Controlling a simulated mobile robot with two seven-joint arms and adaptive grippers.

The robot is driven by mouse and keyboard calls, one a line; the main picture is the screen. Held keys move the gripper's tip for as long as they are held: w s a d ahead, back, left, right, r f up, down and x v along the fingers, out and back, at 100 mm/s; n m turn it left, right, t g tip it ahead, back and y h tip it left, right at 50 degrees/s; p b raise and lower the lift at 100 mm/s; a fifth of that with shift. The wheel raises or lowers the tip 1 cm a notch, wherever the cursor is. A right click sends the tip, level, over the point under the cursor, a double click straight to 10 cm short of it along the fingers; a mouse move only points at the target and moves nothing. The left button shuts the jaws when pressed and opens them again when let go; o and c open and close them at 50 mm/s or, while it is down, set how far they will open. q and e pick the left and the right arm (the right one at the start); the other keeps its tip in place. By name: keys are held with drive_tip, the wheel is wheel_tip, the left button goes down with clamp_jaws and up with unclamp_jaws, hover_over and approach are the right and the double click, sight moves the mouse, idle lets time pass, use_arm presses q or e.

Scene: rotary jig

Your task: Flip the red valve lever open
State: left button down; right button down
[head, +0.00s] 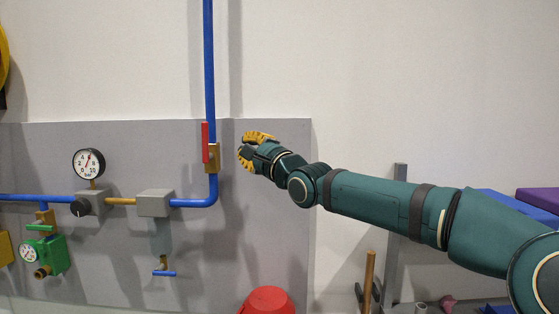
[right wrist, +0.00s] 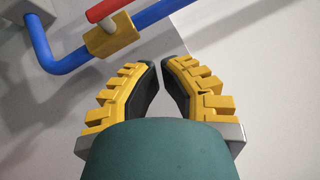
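The red valve lever (head: 205,142) stands upright, alongside the vertical blue pipe. It is joined to the brass valve body (head: 213,158) on the wall panel. In the right wrist view the lever (right wrist: 105,9) shows at the top edge, partly cut off, with the valve body (right wrist: 112,36) below it. My right gripper (head: 246,146) is a short way to the right of the valve, apart from it. In the right wrist view its yellow-backed fingers (right wrist: 160,70) have a gap between them with nothing in it. My left gripper is not in view.
The blue pipe (head: 209,60) bends left below the valve to a grey box (head: 154,203). A pressure gauge (head: 89,163) and a green device (head: 53,257) are further left on the grey panel (head: 120,145). A red object (head: 268,300) is at the bottom.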

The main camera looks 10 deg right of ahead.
drive_tip(key=v, duration=0.7)
drive_tip(key=shift+s+r, duration=0.3)
drive_tip(key=shift+s, duration=0.2)
drive_tip(key=shift+a, duration=0.1)
